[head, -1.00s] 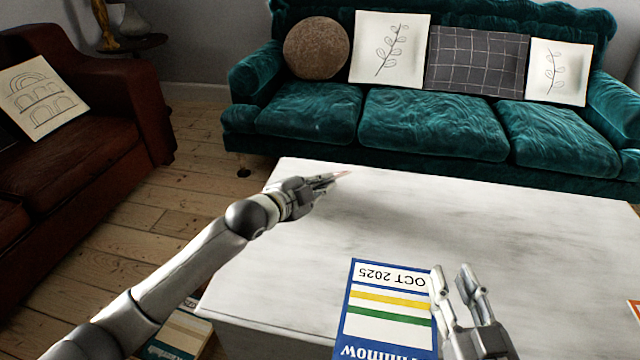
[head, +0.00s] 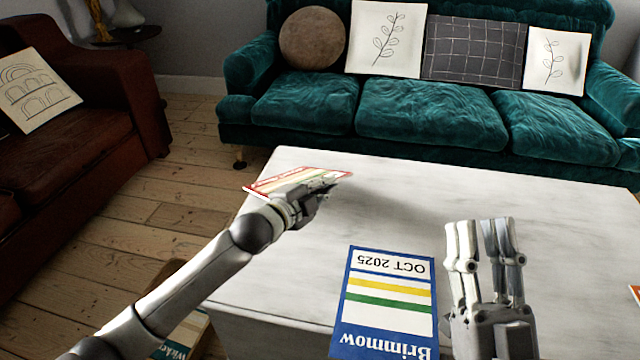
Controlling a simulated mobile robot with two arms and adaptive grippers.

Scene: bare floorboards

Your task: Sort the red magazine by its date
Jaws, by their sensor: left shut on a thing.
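The red magazine (head: 278,181) is a thin sheet with a red edge and a pale middle, seen at a steep slant over the far left of the table. Its date cannot be read from here. My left gripper (head: 322,190) is shut on it, and the hand covers much of its near side. A blue-bordered magazine (head: 385,312) marked "Brimmow" and "OCT 2025" lies flat on the table, upside down to me. My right gripper (head: 481,226) is just right of it, with no object seen between its fingers; its opening is unclear.
The pale table (head: 400,190) is mostly clear in the middle and back. An orange-edged item (head: 635,292) is cut off at the right edge. Partly hidden printed items (head: 188,335) are low beside the table's left side. A teal sofa (head: 430,120) stands behind.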

